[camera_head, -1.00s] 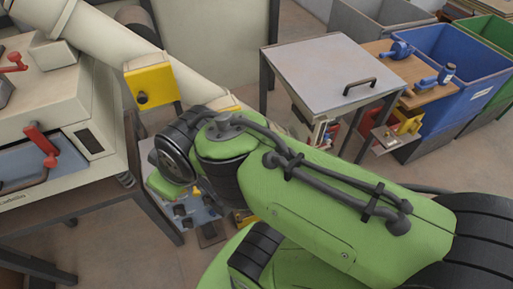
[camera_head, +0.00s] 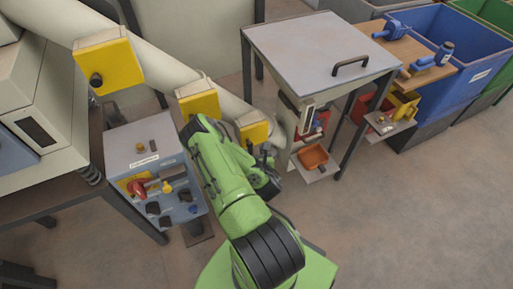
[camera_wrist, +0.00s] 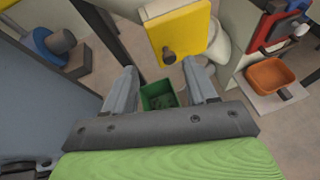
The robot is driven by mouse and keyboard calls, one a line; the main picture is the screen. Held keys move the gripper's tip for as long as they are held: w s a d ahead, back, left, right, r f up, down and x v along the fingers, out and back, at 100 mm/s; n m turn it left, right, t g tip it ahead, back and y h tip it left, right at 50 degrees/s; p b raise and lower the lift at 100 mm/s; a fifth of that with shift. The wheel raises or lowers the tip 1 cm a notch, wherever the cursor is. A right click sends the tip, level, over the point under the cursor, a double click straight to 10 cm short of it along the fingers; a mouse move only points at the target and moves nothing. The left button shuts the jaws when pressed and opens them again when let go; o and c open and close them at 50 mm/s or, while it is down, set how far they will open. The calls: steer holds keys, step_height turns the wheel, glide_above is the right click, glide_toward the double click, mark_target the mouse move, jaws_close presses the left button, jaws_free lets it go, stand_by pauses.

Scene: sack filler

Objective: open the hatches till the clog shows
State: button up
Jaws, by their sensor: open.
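Three yellow hatches sit along a slanting cream pipe in the head view: the upper one (camera_head: 118,60), the middle one (camera_head: 197,103) and the lowest one (camera_head: 254,133). All three appear shut, and no clog shows. The upper hatch has a dark knob. My gripper (camera_wrist: 160,68) is open and empty in the wrist view. A yellow hatch with a dark knob, apparently the lowest (camera_wrist: 183,30), stands just beyond the fingertips, apart from them. In the head view my arm hides most of the gripper near the lowest hatch.
A grey control box (camera_head: 140,145) with knobs and a red lever stands left of my arm. A metal-topped table (camera_head: 315,45) is on the right, with an orange tray (camera_head: 315,158) below it. Blue bins (camera_head: 470,50) stand beyond. The front right floor is clear.

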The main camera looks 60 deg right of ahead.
steer(key=s+a+f+n+t, duration=0.1)
steer(key=s+f+n, duration=0.3)
steer(key=s+n, duration=0.1)
steer(key=b, duration=0.9)
glide_toward(250, 145)
steer(key=shift+y, duration=0.4)
steer(key=x, duration=0.9)
steer(key=shift+d, duration=0.35)
steer(key=shift+c, duration=0.2)
jaws_close()
